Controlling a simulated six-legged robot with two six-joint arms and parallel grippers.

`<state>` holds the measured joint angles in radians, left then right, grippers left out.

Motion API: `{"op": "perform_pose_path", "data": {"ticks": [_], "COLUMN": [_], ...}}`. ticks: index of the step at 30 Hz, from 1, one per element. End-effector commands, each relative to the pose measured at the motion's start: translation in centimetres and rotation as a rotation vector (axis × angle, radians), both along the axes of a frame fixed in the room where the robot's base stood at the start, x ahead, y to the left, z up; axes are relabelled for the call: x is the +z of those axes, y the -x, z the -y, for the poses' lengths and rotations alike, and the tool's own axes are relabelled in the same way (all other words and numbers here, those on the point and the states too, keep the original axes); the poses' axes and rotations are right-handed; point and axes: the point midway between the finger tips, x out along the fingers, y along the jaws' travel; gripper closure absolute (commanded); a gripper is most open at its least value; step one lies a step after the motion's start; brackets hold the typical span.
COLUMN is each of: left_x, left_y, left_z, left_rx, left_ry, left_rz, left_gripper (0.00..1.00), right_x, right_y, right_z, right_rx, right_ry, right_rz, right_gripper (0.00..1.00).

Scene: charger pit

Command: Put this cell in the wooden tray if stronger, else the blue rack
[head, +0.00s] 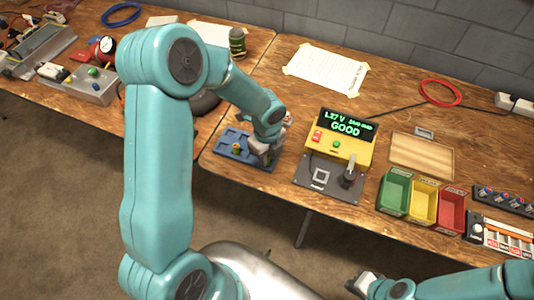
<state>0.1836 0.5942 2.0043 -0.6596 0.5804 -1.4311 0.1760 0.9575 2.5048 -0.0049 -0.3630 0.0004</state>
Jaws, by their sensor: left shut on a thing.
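The blue rack (226,137) lies on the table left of the tester, with a small green and orange cell (237,149) in it. My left gripper (264,155) is low at the rack's right side, shut on a cell that its fingers mostly hide. The yellow tester (347,146) has a lit green display that seems to read 1.27 V and GOOD; the smaller words are not clear. The wooden tray (421,154) lies right of the tester and looks empty. My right gripper (364,284) is at the bottom, away from the table; its opening is unclear.
Green (394,192), yellow (423,201) and red (452,210) bins stand at the front right. A grey plate with a lever (351,170) is in front of the tester. A paper sheet (327,70) and red cable ring (440,92) lie behind.

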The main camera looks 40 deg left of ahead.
Motion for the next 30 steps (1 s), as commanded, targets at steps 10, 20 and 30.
{"op": "perform_pose_path", "data": {"ticks": [10, 20, 30], "left_x": [0.02, -0.28, -0.59], "left_y": [-0.01, -0.05, -0.1], "left_z": [0.0, 0.01, 0.02], "left_rx": [0.0, 0.0, 0.0], "left_ry": [0.0, 0.0, 0.0], "left_rz": [0.0, 0.0, 0.001], "left_gripper": [1.0, 1.0, 1.0], "right_x": [0.02, -0.21, -0.42], "right_y": [0.0, 0.0, 0.0], "right_z": [0.0, 0.0, 0.0], "right_rx": [0.0, 0.0, 0.0], "right_ry": [0.0, 0.0, 0.0], "right_rz": [0.0, 0.0, 0.0], "right_gripper": [1.0, 1.0, 1.0]}}
